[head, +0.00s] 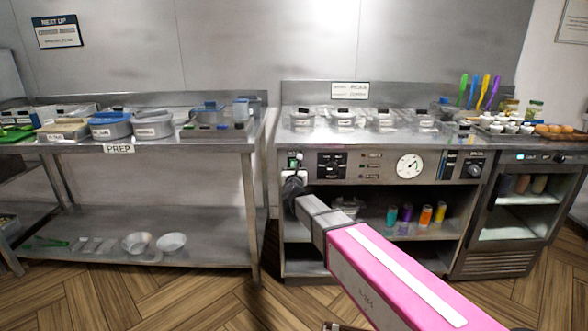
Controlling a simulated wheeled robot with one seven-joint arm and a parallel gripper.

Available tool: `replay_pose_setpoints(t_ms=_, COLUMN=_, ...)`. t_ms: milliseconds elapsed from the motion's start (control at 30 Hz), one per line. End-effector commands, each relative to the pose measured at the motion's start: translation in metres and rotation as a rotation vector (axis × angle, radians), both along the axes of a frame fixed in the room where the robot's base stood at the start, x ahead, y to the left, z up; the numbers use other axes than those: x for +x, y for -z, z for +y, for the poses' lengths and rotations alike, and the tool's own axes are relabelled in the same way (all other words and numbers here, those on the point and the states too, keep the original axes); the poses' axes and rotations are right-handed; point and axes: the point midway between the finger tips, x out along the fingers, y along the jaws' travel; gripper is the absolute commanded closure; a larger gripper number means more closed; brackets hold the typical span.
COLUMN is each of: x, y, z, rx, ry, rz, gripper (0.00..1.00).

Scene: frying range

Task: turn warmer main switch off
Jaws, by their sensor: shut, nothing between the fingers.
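The warmer (340,180) is the steel unit in the middle, with a control panel along its upper front. At the panel's left end is a small switch plate (294,161) with a green spot, which I take to be the main switch; its lever position is too small to read. My gripper (293,180), dark and shut with nothing in it, is just below this plate at the panel's lower left edge. I cannot tell whether it touches the switch. My pink and grey arm reaches in from the lower right and hides part of the shelf opening.
The panel also has a black control block (331,165), a round dial (409,166) and a knob (474,171). Lidded pans (345,117) stand on top. Colored bottles (407,213) are on the shelf below. A prep table (252,190) stands left, across a narrow gap.

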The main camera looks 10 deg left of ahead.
Motion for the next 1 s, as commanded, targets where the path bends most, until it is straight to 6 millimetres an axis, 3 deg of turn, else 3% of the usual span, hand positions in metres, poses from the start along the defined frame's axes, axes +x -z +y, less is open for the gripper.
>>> replay_pose_setpoints(t_ms=600, x=-0.108, y=-0.019, z=-0.029, rx=0.0, ry=0.001, rz=0.0, gripper=1.0)
replay_pose_setpoints(t_ms=1000, x=-0.115, y=-0.02, z=-0.03, rx=0.0, ry=0.002, rz=0.0, gripper=1.0)
